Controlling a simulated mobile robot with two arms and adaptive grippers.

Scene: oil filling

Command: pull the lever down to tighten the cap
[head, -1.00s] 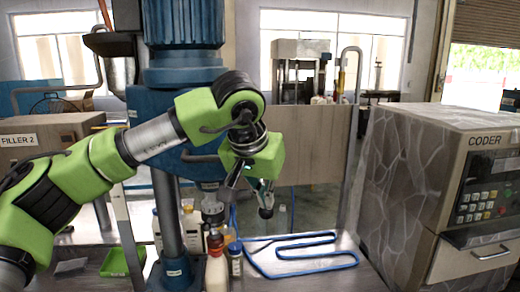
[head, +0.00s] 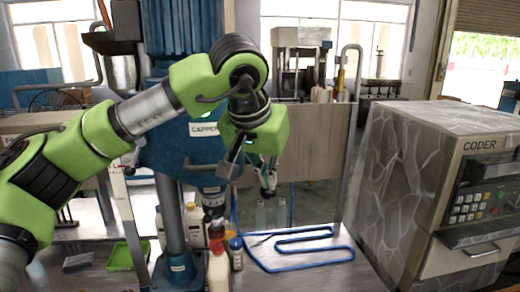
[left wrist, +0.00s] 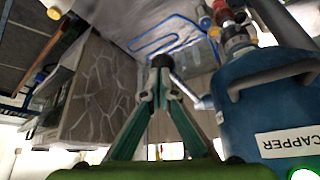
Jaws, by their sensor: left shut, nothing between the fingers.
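The blue capper (head: 165,150) stands on its column left of centre; its body also fills the right of the left wrist view (left wrist: 255,110). My left gripper (head: 268,190) is shut and empty, right of the capper. Its fingertips (left wrist: 160,64) meet in the left wrist view, apart from that bar. Bottles, one with a red cap (head: 215,227), stand below the capper head. The cap being tightened cannot be made out. My right gripper is out of view.
A blue looped rail (head: 300,262) lies on the metal table right of the bottles. The stone-patterned coder (head: 420,170) stands at right. A green tray (head: 122,256) lies at left. The air right of my left gripper is free.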

